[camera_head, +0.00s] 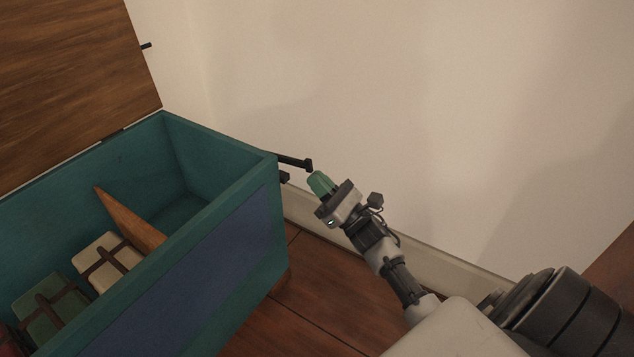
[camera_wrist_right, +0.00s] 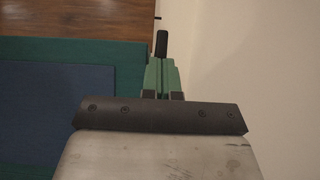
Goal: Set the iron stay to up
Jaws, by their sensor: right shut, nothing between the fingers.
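The iron stay (camera_head: 294,162) is a thin black bar on the right end of the teal chest. It sticks out to the right, nearly level, with a small knob at its free end. My right gripper (camera_head: 319,182), with green fingertips, is shut and empty just below and right of that knob. In the right wrist view the stay's dark end (camera_wrist_right: 161,44) stands just beyond the closed green fingers (camera_wrist_right: 162,76); I cannot tell whether they touch. The chest's wooden lid (camera_head: 75,80) is raised, with a small black peg (camera_head: 146,45) on its edge. My left gripper is not in view.
The open teal chest (camera_head: 225,195) has a blue front panel and holds a wooden divider (camera_head: 128,220) and several strapped bundles, one cream (camera_head: 108,262) and one green (camera_head: 48,308). A pale wall (camera_head: 420,110) stands close behind. Dark wooden floor (camera_head: 310,290) lies clear at the chest's right.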

